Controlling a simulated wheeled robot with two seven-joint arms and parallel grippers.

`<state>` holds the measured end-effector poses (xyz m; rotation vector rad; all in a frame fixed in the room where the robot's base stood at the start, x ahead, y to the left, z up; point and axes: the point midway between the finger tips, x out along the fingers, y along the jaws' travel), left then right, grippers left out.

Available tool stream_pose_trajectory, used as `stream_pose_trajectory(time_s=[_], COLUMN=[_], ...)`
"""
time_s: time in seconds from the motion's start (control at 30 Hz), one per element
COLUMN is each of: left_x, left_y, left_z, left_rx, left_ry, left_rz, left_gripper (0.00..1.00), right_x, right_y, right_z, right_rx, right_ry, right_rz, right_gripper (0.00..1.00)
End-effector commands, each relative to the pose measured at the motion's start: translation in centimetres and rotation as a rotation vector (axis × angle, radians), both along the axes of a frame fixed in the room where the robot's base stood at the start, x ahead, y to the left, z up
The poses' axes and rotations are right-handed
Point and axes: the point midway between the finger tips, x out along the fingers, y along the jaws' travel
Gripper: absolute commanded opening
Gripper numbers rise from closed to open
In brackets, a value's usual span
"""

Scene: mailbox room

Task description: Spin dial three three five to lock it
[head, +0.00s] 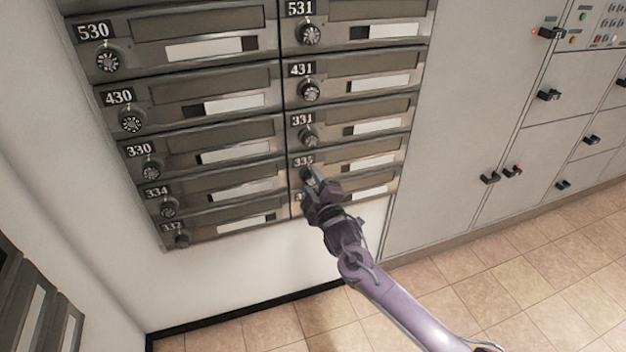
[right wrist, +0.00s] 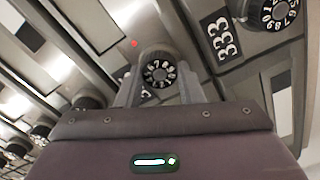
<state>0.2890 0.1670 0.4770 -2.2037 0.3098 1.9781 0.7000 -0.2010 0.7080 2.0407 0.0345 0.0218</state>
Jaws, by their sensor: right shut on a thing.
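The mailbox marked 335 (head: 345,160) is in the right column, low in the bank, in the head view. Its dial (head: 306,171) is mostly covered by my right gripper (head: 311,182). In the right wrist view a round black dial with white numerals (right wrist: 160,73) sits between the two fingers of my right gripper (right wrist: 158,90). The fingers are shut on its sides. This dial's own label is mostly hidden behind the gripper, and its exact setting is too small to tell. My left gripper is not in view.
Other mailboxes with dials surround it, such as 331 (head: 309,134) above and 334 (head: 169,209) to the left. In the right wrist view a dial (right wrist: 278,12) by a 333 label (right wrist: 228,37) is close by. Grey cabinets (head: 485,120) stand at the right. Tiled floor is clear below.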

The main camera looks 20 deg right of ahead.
Motion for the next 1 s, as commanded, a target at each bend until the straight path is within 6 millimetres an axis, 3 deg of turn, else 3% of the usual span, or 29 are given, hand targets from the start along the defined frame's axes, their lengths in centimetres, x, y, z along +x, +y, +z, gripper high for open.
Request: stream_pose_trajectory(time_s=[0.5, 1.0], left_x=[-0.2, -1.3], left_y=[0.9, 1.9], left_z=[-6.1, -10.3], left_rx=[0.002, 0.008], left_ry=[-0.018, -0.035], left_rz=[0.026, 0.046], left_gripper=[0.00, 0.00], right_x=[0.0, 0.0], right_y=[-0.1, -0.1], right_z=[0.1, 0.1], right_rx=[0.491, 0.931], right_ry=[0.020, 0.035], right_rz=[-0.002, -0.002], right_gripper=[0.11, 0.11])
